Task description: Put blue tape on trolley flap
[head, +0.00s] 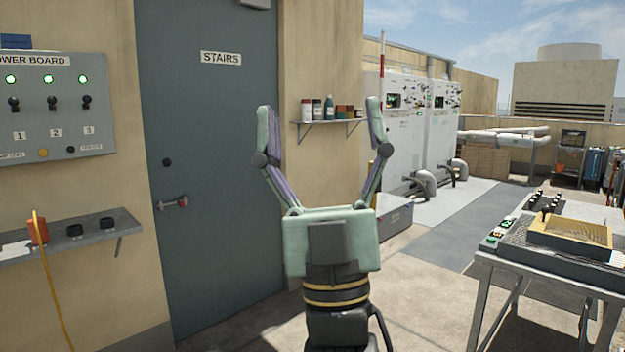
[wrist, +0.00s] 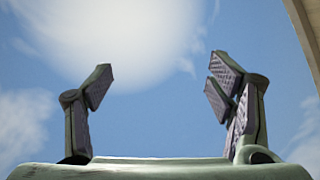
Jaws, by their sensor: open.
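My gripper (head: 321,110) is raised upright in the middle of the head view, fingers spread wide and empty, in front of the door and wall. In the wrist view my gripper (wrist: 162,80) is also open, with only sky between its fingers. I cannot make out a blue tape in either view. I cannot pick out a trolley flap with certainty. A metal stand (head: 489,263) at the right has a control panel and a yellowish tray (head: 570,233) on top; I cannot tell whether it is the trolley.
A power board (head: 60,125) and a grey shelf (head: 95,232) with an orange plug (head: 37,232) are on the left wall. A small shelf (head: 330,122) with bottles is behind my gripper. Grey cabinets (head: 405,125) stand farther back. Floor (head: 425,260) between my arm and the stand is clear.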

